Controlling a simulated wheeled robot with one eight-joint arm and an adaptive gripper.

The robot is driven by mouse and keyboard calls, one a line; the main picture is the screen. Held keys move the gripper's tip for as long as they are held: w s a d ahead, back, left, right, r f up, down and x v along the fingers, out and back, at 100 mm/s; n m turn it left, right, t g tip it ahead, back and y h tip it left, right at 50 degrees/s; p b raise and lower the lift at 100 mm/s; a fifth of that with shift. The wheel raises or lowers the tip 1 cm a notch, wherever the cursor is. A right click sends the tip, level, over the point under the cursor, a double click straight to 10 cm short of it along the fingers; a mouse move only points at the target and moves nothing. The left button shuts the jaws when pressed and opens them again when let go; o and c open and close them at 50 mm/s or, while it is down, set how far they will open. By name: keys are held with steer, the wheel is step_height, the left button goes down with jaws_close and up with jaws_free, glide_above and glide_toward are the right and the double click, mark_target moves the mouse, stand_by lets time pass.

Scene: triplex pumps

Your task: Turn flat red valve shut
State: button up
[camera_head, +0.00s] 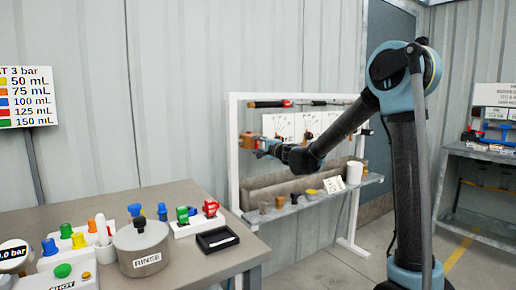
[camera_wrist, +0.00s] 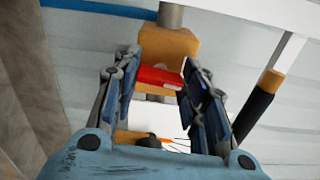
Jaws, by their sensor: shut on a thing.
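The flat red valve handle (camera_wrist: 158,77) lies between my fingers in the wrist view, with a finger close against each end. It sits on an orange valve body (camera_wrist: 170,45) joined to a grey pipe (camera_wrist: 171,15). My gripper (camera_wrist: 160,75) is shut on the red handle. In the head view my gripper (camera_head: 261,146) reaches the orange valve body (camera_head: 248,140) at the left of the white frame. The red handle is hidden there by my gripper.
A white frame (camera_head: 236,165) carries several white panels and a shelf of small items. A grey bench (camera_head: 250,244) at lower left holds colored knobs and a round RINSE container (camera_head: 143,250). In the wrist view a black-and-orange rod (camera_wrist: 254,108) is to the right of my fingers.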

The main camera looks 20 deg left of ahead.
steer(key=shift+s+f+n, duration=0.1)
steer(key=shift+s+n, duration=0.1)
steer(key=shift+n, duration=0.4)
steer(key=o, duration=1.1)
steer(key=shift+c, duration=0.2)
steer(key=shift+w, duration=0.1)
steer(key=shift+s+d, duration=0.3)
steer(key=shift+d, duration=0.1)
steer(key=v, duration=1.1)
steer(key=shift+d, duration=0.1)
